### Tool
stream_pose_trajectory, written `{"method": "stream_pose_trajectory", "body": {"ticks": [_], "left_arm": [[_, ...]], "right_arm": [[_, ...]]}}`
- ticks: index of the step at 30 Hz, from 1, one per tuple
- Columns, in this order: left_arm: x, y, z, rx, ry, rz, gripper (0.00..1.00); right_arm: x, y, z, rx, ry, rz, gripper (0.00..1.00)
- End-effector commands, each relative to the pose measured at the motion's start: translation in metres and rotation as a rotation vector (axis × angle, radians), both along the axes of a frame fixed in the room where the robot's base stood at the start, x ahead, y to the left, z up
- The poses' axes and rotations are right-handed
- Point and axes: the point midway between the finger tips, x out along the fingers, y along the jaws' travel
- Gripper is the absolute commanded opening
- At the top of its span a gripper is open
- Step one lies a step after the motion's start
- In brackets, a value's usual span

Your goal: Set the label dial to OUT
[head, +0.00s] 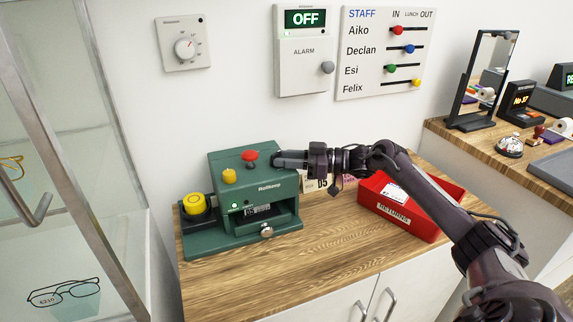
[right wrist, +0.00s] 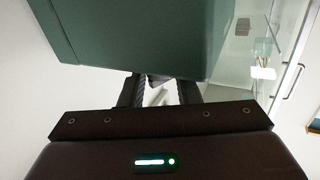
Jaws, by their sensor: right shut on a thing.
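The green Rollkeep machine (head: 228,238) stands on the wooden counter. It has a red button (head: 250,156) and a yellow knob (head: 229,176) on its top, and a small display in its front opening. My right gripper (head: 281,158) is at the machine's upper right edge, shut on a small part there. The fingers also show in the right wrist view (right wrist: 159,92), close by the green casing, with something pale between them. The fingers hide the part, so I cannot tell its setting or whether it is the label dial. My left gripper is out of view.
A red RETURNS tray (head: 419,228) lies under my right arm. The wall has a thermostat (head: 184,44), an alarm box (head: 303,70) reading OFF and a staff board (head: 385,60). The front counter (head: 300,278) is clear.

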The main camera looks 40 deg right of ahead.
Motion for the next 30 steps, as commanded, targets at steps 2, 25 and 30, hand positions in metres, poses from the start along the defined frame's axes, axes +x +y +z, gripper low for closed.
{"method": "stream_pose_trajectory", "body": {"ticks": [2,25,30], "left_arm": [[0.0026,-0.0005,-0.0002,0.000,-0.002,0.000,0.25],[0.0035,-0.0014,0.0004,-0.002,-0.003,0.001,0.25],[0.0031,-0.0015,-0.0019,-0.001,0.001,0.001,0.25]], "right_arm": [[0.0002,-0.0005,-0.0001,-0.001,-0.001,0.002,0.07],[0.0002,-0.0001,0.0000,0.000,0.000,0.003,0.51],[-0.0075,-0.0095,-0.0019,-0.001,0.001,0.001,0.51]]}}
